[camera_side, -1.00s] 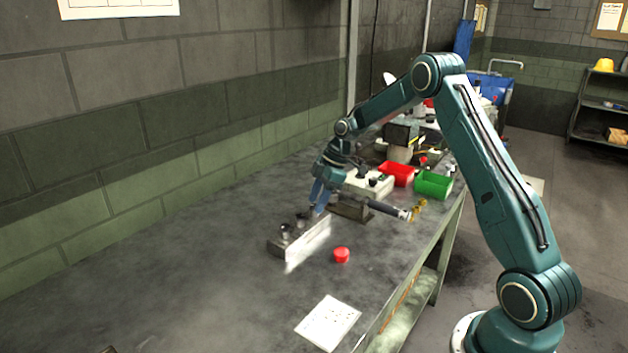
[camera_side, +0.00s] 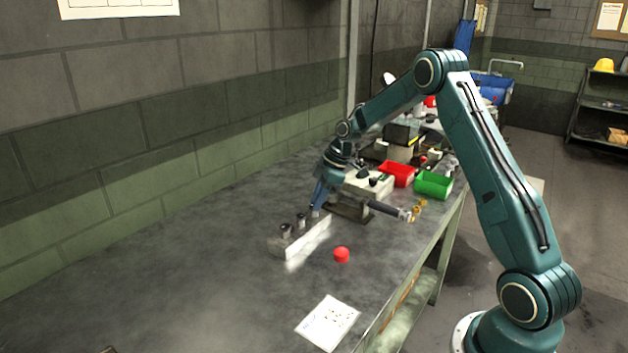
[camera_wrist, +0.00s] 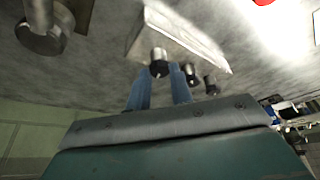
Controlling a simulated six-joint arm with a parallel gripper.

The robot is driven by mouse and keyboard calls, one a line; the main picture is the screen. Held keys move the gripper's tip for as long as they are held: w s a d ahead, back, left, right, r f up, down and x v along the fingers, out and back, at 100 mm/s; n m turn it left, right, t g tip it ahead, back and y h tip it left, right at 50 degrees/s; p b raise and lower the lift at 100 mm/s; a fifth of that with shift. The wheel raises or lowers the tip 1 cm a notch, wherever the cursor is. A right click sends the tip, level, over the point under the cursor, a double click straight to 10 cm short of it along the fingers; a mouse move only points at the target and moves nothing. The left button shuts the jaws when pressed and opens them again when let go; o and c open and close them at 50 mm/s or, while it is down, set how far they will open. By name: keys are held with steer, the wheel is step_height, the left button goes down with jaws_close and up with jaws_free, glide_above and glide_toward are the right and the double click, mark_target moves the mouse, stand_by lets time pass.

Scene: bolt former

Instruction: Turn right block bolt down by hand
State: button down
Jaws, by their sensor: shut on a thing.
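A pale metal block (camera_side: 308,240) lies on the bench with three dark, round-headed bolts standing in a row along it. My gripper (camera_side: 316,208) points down at the block's right end, at the right bolt. In the wrist view my gripper (camera_wrist: 160,72) has its two blue fingers on either side of the right bolt (camera_wrist: 158,58), shut on it. The middle bolt (camera_side: 301,220) and left bolt (camera_side: 286,230) stand free. How far the right bolt sits in the block cannot be told.
A dark fixture with a grey cylinder (camera_side: 386,207) stands close behind the block. A red round piece (camera_side: 341,255) lies in front of it. Red (camera_side: 397,173) and green (camera_side: 433,184) bins stand farther back. A paper sheet (camera_side: 328,323) lies near the front edge; the bench's left is clear.

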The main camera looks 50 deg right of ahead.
steer(key=m, duration=0.2)
steer(key=m+h, duration=0.1)
steer(key=m, duration=0.1)
steer(key=m+t+h, duration=0.1)
steer(key=m, duration=0.1)
steer(key=shift+s+a+m, duration=0.15)
steer(key=shift+a+m, duration=0.15)
steer(key=shift+a, duration=0.05)
steer(key=m+h, duration=0.1)
steer(key=m, duration=0.2)
steer(key=shift+a+m+h, duration=0.15)
steer(key=shift+m+h, duration=0.25)
steer(key=m, duration=0.1)
steer(key=m+h, duration=0.1)
steer(key=m, duration=0.1)
steer(key=shift+a+m, duration=0.2)
steer(key=shift+m, duration=0.1)
steer(key=m+h, duration=0.1)
steer(key=m, duration=0.1)
steer(key=m+g+h, duration=0.1)
steer(key=m, duration=0.2)
steer(key=shift+w+a, duration=0.15)
steer(key=shift+w, duration=0.05)
steer(key=m, duration=0.2)
steer(key=m+g, duration=0.1)
steer(key=m, duration=0.1)
steer(key=m+g+h, duration=0.1)
steer(key=m, duration=0.1)
steer(key=shift+w+a+r, duration=0.1)
steer(key=shift+w, duration=0.15)
